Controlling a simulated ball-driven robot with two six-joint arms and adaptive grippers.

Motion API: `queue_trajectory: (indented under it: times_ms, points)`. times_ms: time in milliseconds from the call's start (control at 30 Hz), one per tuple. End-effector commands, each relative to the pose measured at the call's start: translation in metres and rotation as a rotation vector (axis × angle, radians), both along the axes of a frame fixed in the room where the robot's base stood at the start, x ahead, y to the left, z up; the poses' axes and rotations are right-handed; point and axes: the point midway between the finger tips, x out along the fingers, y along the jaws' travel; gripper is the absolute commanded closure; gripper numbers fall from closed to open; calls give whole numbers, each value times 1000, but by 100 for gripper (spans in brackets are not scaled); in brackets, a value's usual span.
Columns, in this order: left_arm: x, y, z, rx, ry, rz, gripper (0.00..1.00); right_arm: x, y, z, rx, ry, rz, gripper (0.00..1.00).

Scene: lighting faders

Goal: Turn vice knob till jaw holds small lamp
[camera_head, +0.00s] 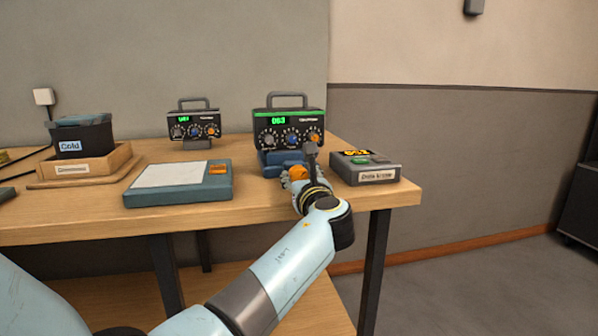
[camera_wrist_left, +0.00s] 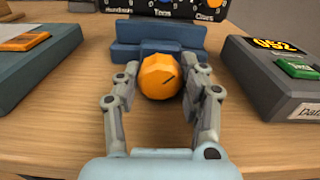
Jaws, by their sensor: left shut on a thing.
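The vice (camera_head: 270,160) is a blue block with a raised back jaw, at the table's right part; it shows in the left wrist view too (camera_wrist_left: 155,50). I cannot make out a small lamp in either view. My right gripper is not in view.
A black meter (camera_head: 288,125) with a green display stands right behind the vice. A grey box with an orange display and green button (camera_head: 365,168) is close on the right. A flat blue-grey pad (camera_head: 180,183) lies left. A second meter (camera_head: 194,126) and a "Cold" bin (camera_head: 82,137) stand farther left.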

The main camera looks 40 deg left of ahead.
Motion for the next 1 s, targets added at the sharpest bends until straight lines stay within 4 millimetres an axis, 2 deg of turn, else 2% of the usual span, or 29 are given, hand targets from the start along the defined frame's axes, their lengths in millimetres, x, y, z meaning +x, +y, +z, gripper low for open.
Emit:
queue_trajectory:
  times_ms: [100,133,300,633,1000]
  points:
    - [0,0,-1,0,0,0,92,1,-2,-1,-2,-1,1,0]
    - [0,0,-1,-1,-1,0,58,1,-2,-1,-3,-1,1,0]
    - [0,0,-1,-1,-2,0,36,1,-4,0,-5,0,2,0]
    - [-3,-4,-1,-3,-2,-1,36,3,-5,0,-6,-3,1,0]
    - [-41,-49,-2,-4,0,-1,36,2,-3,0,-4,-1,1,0]
